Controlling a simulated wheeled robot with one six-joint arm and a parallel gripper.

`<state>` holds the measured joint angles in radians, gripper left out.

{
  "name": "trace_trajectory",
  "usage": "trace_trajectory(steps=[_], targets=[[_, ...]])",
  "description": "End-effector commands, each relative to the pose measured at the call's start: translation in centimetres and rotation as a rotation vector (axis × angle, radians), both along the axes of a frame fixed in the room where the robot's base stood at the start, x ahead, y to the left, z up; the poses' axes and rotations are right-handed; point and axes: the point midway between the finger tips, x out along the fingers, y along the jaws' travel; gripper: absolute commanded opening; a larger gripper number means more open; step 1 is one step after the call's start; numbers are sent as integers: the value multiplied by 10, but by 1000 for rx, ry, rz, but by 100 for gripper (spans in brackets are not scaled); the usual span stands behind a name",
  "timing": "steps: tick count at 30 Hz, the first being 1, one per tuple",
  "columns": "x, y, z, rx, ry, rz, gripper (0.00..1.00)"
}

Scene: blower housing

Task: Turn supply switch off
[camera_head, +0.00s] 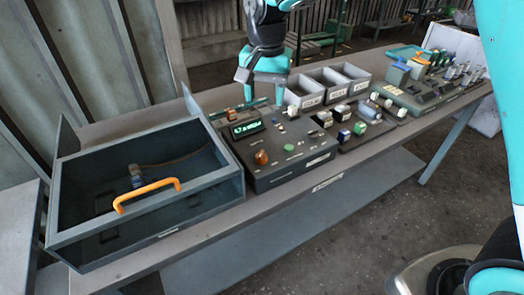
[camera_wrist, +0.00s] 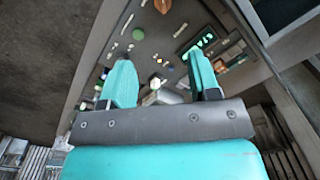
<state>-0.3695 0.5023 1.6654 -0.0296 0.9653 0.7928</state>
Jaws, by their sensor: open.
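My gripper (camera_head: 265,100) is above the back of a dark control box (camera_head: 300,178), pointing down, open and empty. In the wrist view my gripper (camera_wrist: 161,60) has its two teal fingers apart over the box's panel. The panel has a lit green display (camera_head: 247,128), an orange knob (camera_head: 261,157), a green button (camera_head: 290,147) and several small controls. Labels are too small to read, so I cannot tell which control is the supply switch.
An open dark bin (camera_head: 205,190) with an orange handle (camera_head: 147,194) stands left of the box. Grey trays (camera_head: 333,80) are behind it, and more panels with blocks (camera_head: 362,120) are on the right. The bench's front edge (camera_head: 330,180) is clear.

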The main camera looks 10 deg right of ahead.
Motion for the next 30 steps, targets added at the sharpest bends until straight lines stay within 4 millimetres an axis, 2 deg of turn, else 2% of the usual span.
trace_trajectory(steps=[3,8,11,24,30], targets=[[13,3,-10,-18,3,-63,56],[15,4,-23,-22,6,-77,56],[14,3,-40,-22,8,-75,56],[13,3,-138,-21,7,-72,56],[14,3,-170,-19,4,-72,56]])
